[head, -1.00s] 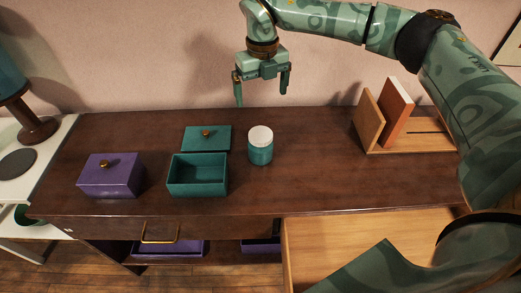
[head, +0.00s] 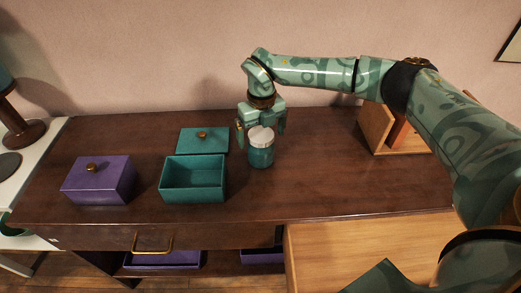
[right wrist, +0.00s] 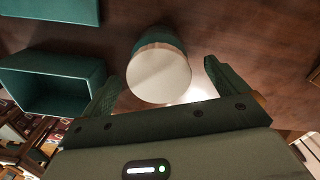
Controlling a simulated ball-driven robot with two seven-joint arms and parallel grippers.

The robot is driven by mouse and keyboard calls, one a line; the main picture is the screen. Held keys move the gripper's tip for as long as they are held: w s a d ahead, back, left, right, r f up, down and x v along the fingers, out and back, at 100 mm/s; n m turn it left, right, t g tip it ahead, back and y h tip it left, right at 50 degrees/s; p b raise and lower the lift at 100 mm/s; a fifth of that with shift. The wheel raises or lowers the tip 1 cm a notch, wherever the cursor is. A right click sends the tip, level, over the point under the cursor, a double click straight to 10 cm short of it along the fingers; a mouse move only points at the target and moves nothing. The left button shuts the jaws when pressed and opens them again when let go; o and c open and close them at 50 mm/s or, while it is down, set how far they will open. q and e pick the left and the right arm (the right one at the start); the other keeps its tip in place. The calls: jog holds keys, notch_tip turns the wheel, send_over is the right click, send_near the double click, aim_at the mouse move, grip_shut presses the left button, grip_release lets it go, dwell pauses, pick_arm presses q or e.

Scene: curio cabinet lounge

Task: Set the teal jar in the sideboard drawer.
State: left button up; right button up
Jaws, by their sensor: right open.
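The teal jar (head: 261,155) with a white lid stands upright on the dark sideboard top (head: 320,180), just right of an open teal box. My right gripper (head: 260,134) is open and pointing down at the jar, its fingers at about lid height. In the right wrist view the jar's round lid (right wrist: 159,76) shows between the two spread fingers, with gaps at both sides. The sideboard drawer (head: 360,250) stands pulled out at the front right, and the part of its pale wood interior that shows is bare. My left gripper is out of view.
The open teal box (head: 193,187) stands left of the jar, its lid (head: 203,141) lying behind it. A purple lidded box (head: 98,182) is farther left. A wooden book holder (head: 378,130) stands at the right, partly behind my arm. The top right of the jar is clear.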

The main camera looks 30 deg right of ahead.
aim_at(258, 158)
notch_tip(258, 158, down, 4)
jog(key=shift+w+f+b, duration=0.1)
jog(key=shift+f+b, duration=0.05)
jog(key=shift+b, duration=0.45)
jog(key=c, duration=1.3)
